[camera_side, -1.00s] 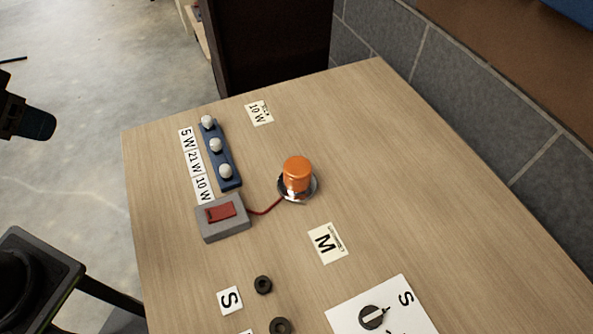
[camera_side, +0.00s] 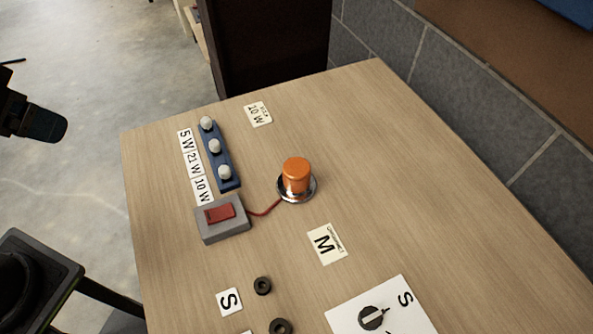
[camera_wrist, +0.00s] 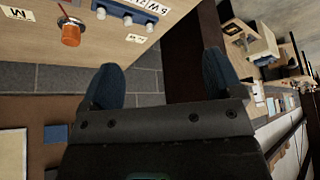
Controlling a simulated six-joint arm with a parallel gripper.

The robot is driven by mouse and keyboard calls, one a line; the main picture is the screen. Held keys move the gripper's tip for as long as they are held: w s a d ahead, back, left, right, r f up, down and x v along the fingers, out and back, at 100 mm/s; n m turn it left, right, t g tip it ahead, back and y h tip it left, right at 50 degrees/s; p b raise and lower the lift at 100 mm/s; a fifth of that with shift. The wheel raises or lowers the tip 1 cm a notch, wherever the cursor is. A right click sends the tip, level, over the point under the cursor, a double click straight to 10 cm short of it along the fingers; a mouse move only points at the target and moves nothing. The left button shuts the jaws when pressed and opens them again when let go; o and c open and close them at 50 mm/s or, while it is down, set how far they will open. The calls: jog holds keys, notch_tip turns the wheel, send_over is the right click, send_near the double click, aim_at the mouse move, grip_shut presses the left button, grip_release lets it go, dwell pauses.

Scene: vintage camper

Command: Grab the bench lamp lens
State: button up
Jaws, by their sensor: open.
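The orange bench lamp lens (camera_side: 297,175) sits upright on a round metallic base (camera_side: 309,193) in the middle of the table. A red wire runs from the base to a grey box with a red switch (camera_side: 222,218). In the wrist view the lens (camera_wrist: 71,33) shows at the upper left. My gripper (camera_wrist: 162,75) is open and empty, with its two blue fingers apart. In the side view, part of my arm end (camera_side: 45,124) shows at the left edge, off the table and well away from the lens.
A blue strip with three white bulbs (camera_side: 228,184) stands left of the lens, with wattage labels beside it. Black rings (camera_side: 262,286), a dial plate (camera_side: 350,309) and an M label (camera_side: 327,244) lie nearer the front. The table's right side is clear, beside a block wall (camera_side: 470,90).

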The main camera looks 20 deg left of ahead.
jog(key=w+d+r+m+g, duration=0.2)
jog(key=w+d+r+m, duration=0.1)
jog(key=w+d+m, duration=0.5)
jog(key=m+g, duration=0.4)
jog(key=m, duration=0.5)
send_over(299, 167)
notch_tip(299, 167, down, 12)
jog(key=f, duration=0.1)
jog(key=shift+m, duration=0.3)
jog(key=f, duration=0.8)
jog(key=shift+s+a, duration=0.1)
jog(key=shift+s, duration=0.3)
jog(key=shift+w+f, duration=0.2)
jog(key=shift+f, duration=1.25)
jog(key=shift+w+f, duration=0.2)
jog(key=shift+f, duration=1.25)
jog(key=shift+c, duration=0.2)
jog(key=c, duration=1)
jog(key=shift+o, duration=0.2)
jog(key=shift+r, duration=0.15)
